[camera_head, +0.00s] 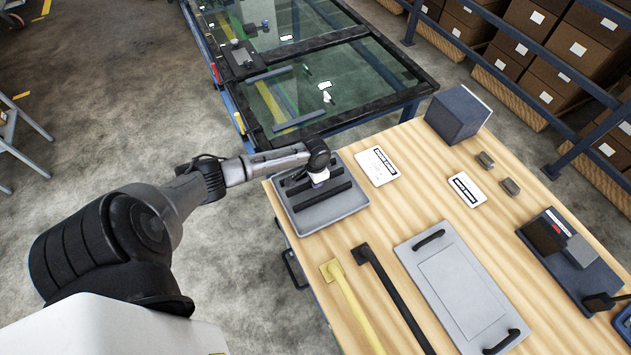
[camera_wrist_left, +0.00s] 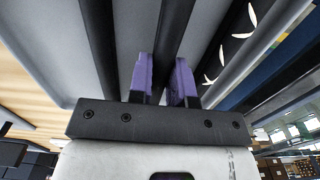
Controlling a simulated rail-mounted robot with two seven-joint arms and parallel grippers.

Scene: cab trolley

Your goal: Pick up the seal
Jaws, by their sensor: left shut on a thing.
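A grey tray (camera_head: 352,203) sits at the near left corner of the wooden table and holds dark strip-like seals (camera_head: 327,194). My left gripper (camera_head: 318,179) reaches down into the tray from the left. In the left wrist view, its purple fingers (camera_wrist_left: 163,78) stand on either side of one black seal (camera_wrist_left: 170,35) and are shut on it. Another dark strip (camera_wrist_left: 98,40) runs alongside to the left. I cannot tell whether the held seal is clear of the tray floor. My right gripper is not in view.
A blue-grey block (camera_head: 455,115) and labelled cards (camera_head: 377,166) lie toward the table's back. A yellow bar (camera_head: 352,305), a black bar (camera_head: 392,295) and a grey panel with handles (camera_head: 462,285) lie right of the tray. A glass-topped frame (camera_head: 310,85) stands beyond.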

